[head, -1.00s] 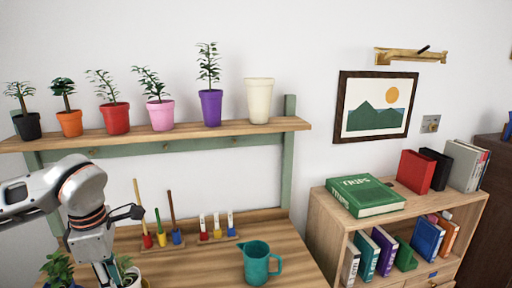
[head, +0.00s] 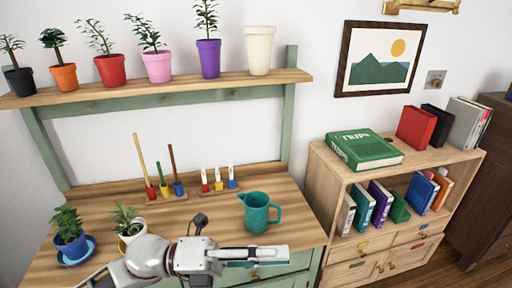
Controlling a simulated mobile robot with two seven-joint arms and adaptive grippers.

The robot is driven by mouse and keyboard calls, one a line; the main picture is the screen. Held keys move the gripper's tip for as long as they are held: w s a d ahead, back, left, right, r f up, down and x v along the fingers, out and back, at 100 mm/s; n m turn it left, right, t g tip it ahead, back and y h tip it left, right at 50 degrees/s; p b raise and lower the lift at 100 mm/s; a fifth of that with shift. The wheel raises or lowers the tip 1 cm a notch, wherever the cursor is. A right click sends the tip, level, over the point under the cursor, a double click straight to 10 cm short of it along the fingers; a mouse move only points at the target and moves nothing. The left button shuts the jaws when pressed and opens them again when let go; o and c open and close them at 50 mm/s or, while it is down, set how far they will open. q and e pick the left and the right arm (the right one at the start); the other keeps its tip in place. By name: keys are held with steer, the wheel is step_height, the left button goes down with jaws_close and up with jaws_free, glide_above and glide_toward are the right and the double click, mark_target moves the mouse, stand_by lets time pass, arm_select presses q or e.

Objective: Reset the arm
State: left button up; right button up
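My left arm comes in at the bottom left. My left gripper (head: 262,257) is low in the head view and points right, in front of the workbench's near edge. Nothing is visibly held in it, but its fingers are too unclear to tell whether they are open or shut. The wooden workbench (head: 100,215) lies behind it, with a teal pitcher (head: 257,213) just beyond the gripper. My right gripper is not in view.
A plant in a blue pot (head: 71,240) stands on the bench's left. Tools in a wooden holder (head: 165,192) stand at the back. A shelf (head: 150,92) above carries several potted plants. A bookcase (head: 325,190) with a green book (head: 364,149) stands at right.

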arm_select(q)
steer(key=w+a+f+n+t+y, duration=0.3)
steer(key=w+a+f+n+t, duration=0.2)
steer(key=n+t, duration=0.55)
steer(key=w+a+f+n+t+y, duration=0.45)
steer(key=n+t, duration=0.25)
steer(key=n, duration=0.6)
steer(key=s+a+f+n+g+y, duration=0.2)
steer(key=s+a+f+n+y, duration=0.1)
steer(key=f, duration=0.6)
steer(key=s+a+f+n+g+y, duration=0.1)
steer(key=s+a+f+n+y, duration=0.2)
steer(key=f, duration=0.6)
steer(key=s+a+f+n+g+y, duration=0.2)
steer(key=s+a+f+n+y, duration=0.1)
steer(key=s+a+f+n, duration=0.4)
step_height(320, 180, down, 2)
steer(key=shift+a+f+g, duration=0.25)
steer(key=shift+a+g, duration=0.1)
steer(key=shift+a, duration=0.05)
steer(key=shift+s+y, duration=0.1)
steer(key=shift+y, duration=0.15)
